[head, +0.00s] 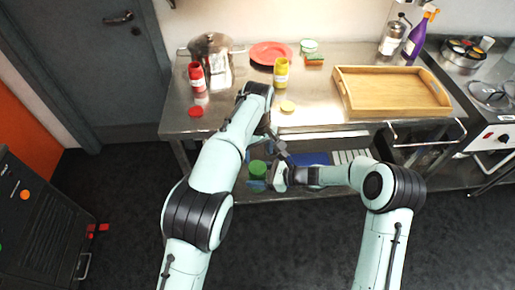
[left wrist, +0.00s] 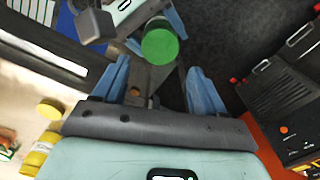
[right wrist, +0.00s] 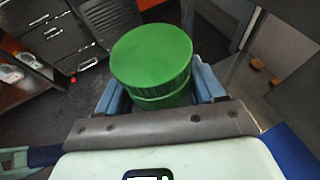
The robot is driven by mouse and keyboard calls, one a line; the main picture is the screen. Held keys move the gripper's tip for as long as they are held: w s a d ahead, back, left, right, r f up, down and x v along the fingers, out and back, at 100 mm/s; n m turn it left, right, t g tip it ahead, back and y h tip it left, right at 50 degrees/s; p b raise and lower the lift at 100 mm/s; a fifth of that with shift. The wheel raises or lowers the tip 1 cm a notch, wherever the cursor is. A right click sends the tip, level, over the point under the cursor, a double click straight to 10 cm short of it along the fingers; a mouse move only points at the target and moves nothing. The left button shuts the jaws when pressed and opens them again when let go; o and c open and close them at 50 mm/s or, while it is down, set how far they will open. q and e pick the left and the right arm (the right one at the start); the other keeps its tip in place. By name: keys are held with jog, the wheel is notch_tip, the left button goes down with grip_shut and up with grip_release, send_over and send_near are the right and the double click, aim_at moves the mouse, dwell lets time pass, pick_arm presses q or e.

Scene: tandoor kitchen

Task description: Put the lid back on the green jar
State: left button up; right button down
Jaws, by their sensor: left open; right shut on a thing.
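A green jar (right wrist: 165,100) is held between the blue fingers of my right gripper (head: 262,180), below counter height in front of the counter. A wide green lid (right wrist: 150,55) with a ribbed rim sits on its top and looks level; I cannot tell how tightly it is seated. The lid also shows in the head view (head: 258,168) and, beyond the fingertips, in the left wrist view (left wrist: 160,45). My left gripper (left wrist: 158,70) is open and empty, just above and beside the jar, apart from it. The lower jar is mostly hidden.
On the steel counter stand a red jar (head: 197,78) and a yellow jar (head: 281,72), with a red lid (head: 196,111) and a yellow lid (head: 288,106) lying near them. A pot (head: 211,44), red plate (head: 271,53) and wooden tray (head: 392,92) are there too.

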aim_at(259, 167)
pick_arm(q)
notch_tip(259, 167, down, 7)
jog(key=shift+f, duration=0.15)
dwell(0.4)
jog(key=c, duration=0.9)
jog(key=shift+m, duration=1)
jog(key=o, duration=1.2)
jog(key=shift+o, duration=0.2)
jog(key=shift+d, duration=0.1)
jog(key=shift+d, duration=0.1)
